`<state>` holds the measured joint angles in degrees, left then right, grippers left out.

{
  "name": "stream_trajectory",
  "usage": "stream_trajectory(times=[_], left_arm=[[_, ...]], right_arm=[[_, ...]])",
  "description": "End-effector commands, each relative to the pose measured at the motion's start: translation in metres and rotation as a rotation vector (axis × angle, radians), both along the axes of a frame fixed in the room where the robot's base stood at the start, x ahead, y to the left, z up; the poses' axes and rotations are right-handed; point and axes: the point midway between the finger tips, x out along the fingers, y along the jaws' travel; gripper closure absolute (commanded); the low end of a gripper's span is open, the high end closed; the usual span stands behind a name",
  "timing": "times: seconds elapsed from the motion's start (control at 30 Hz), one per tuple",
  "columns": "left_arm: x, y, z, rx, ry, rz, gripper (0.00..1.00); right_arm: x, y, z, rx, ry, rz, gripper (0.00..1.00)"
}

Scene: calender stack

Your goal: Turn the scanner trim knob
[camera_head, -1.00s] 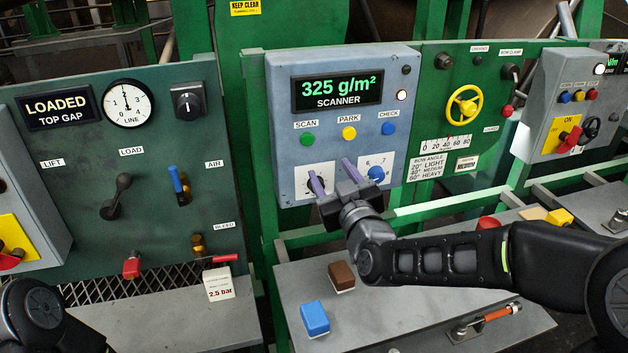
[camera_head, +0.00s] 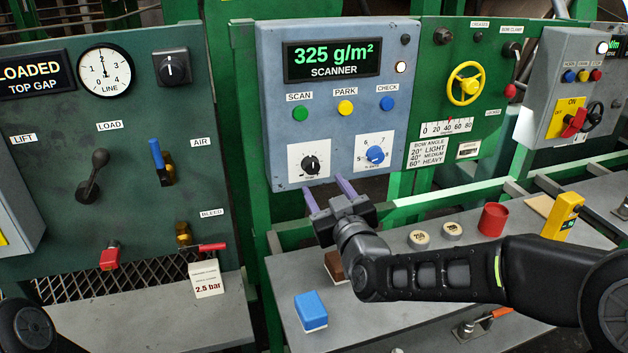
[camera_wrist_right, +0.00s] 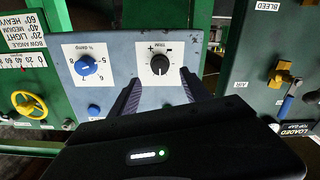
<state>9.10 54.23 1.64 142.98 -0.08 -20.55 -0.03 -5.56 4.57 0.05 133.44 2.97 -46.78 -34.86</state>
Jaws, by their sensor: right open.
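The scanner panel (camera_head: 275,110) is a blue-grey box with a display reading "325 g/m²". The black trim knob (camera_head: 310,164) sits on a white plate at its lower left. In the right wrist view the trim knob (camera_wrist_right: 160,65) shows a white pointer line and plus and minus marks. My right gripper (camera_head: 324,187) is open and empty, its purple fingers just below the knob in the head view. In the right wrist view its fingertips (camera_wrist_right: 161,77) lie either side of the knob's lower part, apparently short of it. My left gripper is out of view.
A blue damp knob (camera_head: 375,155) is right of the trim knob. Green, yellow and blue buttons sit above. Below are a shelf with a blue block (camera_head: 311,311), a brown block (camera_head: 335,264), a red cup (camera_head: 493,219) and a yellow device (camera_head: 562,216).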

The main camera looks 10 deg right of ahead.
Motion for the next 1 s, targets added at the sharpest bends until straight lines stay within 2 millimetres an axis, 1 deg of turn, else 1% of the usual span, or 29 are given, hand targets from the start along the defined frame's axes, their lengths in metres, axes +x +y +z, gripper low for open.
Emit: stream_trajectory(times=[0.23, 0.37, 0.47, 0.7, 0.8, 0.9, 1.0], left_arm=[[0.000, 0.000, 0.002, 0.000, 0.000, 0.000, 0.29], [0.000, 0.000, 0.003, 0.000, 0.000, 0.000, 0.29], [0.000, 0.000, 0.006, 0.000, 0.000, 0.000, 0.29], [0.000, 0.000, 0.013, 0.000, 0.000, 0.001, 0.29], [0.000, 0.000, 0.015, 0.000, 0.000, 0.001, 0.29], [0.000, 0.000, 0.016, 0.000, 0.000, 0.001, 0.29], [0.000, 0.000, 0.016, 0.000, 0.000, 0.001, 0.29]], right_arm=[[0.001, 0.000, 0.002, 0.000, 0.000, 0.000, 0.45], [0.007, 0.001, 0.001, 0.000, 0.001, 0.001, 0.45], [0.019, 0.001, 0.002, 0.000, 0.002, 0.001, 0.45], [0.056, 0.004, 0.002, 0.000, 0.001, 0.001, 0.45], [0.068, 0.005, 0.002, 0.001, 0.001, 0.001, 0.45], [0.076, 0.005, 0.002, 0.001, 0.000, 0.001, 0.45], [0.078, 0.005, 0.001, 0.001, 0.000, 0.001, 0.45]])
